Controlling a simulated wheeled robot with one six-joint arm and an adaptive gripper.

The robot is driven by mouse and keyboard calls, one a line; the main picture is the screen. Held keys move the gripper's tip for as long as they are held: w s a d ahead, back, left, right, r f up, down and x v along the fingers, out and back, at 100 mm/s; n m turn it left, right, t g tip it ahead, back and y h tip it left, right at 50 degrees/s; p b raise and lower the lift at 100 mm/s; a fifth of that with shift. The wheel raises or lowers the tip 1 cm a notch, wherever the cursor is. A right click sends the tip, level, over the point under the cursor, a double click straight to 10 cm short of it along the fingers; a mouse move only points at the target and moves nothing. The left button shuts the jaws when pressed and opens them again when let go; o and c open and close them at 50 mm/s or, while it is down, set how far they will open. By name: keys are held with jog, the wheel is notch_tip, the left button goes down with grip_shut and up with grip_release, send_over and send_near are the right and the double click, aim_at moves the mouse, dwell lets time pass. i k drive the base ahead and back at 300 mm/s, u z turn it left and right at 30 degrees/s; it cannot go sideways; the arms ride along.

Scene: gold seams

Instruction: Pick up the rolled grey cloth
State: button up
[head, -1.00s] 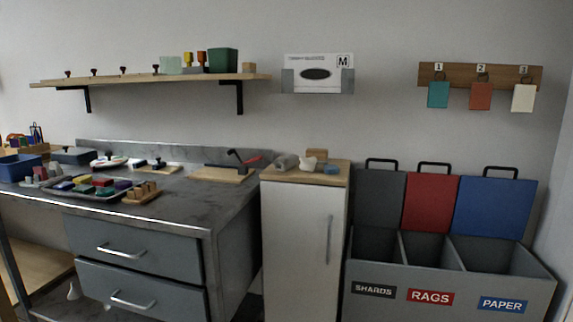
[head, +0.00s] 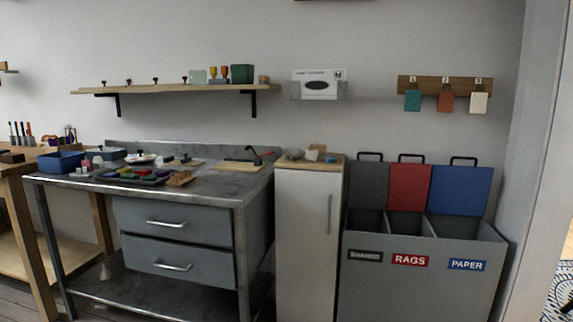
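A small grey rolled shape (head: 294,154), which looks like the rolled grey cloth, lies on the wooden top of the narrow white cabinet (head: 303,230), at the left of that top. My gripper is not in view.
A metal workbench (head: 215,186) with drawers stands left of the cabinet, holding a tray (head: 105,177) and a blue bin (head: 60,162). The grey sorting bin (head: 415,275) with open lids stands right. A wall shelf (head: 170,90) hangs above the bench.

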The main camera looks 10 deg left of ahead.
aim_at(292, 155)
jog(key=z, duration=0.35)
jog(key=k, duration=0.2)
jog(key=u, duration=1.7)
jog(key=i, duration=0.7)
jog(key=u, duration=0.4)
jog(key=i, duration=0.75)
jog(key=z, duration=0.95)
jog(key=i, duration=0.7)
jog(key=z, duration=0.8)
